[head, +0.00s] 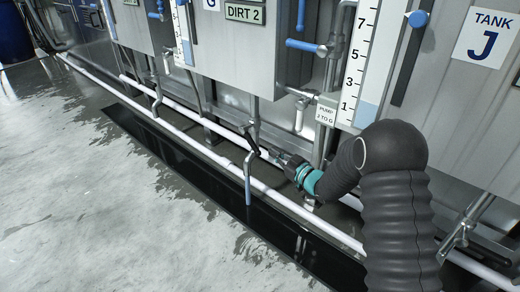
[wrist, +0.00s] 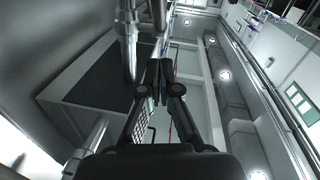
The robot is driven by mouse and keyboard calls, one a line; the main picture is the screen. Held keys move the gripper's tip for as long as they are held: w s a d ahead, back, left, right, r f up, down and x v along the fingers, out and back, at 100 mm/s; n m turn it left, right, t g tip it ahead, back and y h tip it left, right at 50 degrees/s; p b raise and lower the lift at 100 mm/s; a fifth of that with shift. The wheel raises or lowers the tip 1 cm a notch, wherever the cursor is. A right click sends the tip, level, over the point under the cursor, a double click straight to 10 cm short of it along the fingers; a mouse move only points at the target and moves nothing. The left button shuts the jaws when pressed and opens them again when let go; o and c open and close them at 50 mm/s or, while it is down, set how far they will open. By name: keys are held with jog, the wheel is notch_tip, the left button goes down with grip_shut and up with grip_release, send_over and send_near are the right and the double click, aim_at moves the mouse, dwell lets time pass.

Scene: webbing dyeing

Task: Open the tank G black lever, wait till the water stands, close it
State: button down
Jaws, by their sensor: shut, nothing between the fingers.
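A tank with a "G" plate (head: 211,4) stands at the top of the head view, cut by the frame edge. Its gauge strip (head: 182,30) shows a pale blue part at the bottom. Below it, a small dark lever (head: 252,141) sits on a thin drain pipe (head: 248,177) whose end bends down over the floor channel. My gripper (head: 273,154) is just right of this lever, pointing at it; I cannot tell whether they touch. In the wrist view my gripper's fingers (wrist: 160,82) are together with nothing between them. The lever is not clear there.
Tank J (head: 488,32) stands at right with its own gauge (head: 356,60). Blue-handled valves (head: 305,45) and a "PUMP J TO G" plate (head: 326,114) are near my arm. White pipes (head: 180,133) run along the dark channel (head: 190,172). The wet floor (head: 90,190) at left is clear.

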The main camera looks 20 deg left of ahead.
aim_at(253, 144)
jog(key=shift+w+a+f+b, duration=0.15)
jog(key=shift+w+a+f, duration=0.45)
jog(key=shift+a, duration=0.6)
jog(key=shift+w+a+f+b, duration=0.1)
jog(key=shift+w+a+f, duration=0.15)
jog(key=shift+w+a, duration=0.75)
jog(key=shift+w+a+f+b, duration=0.15)
jog(key=shift+w+a+f, duration=0.3)
jog(key=shift+a, duration=0.95)
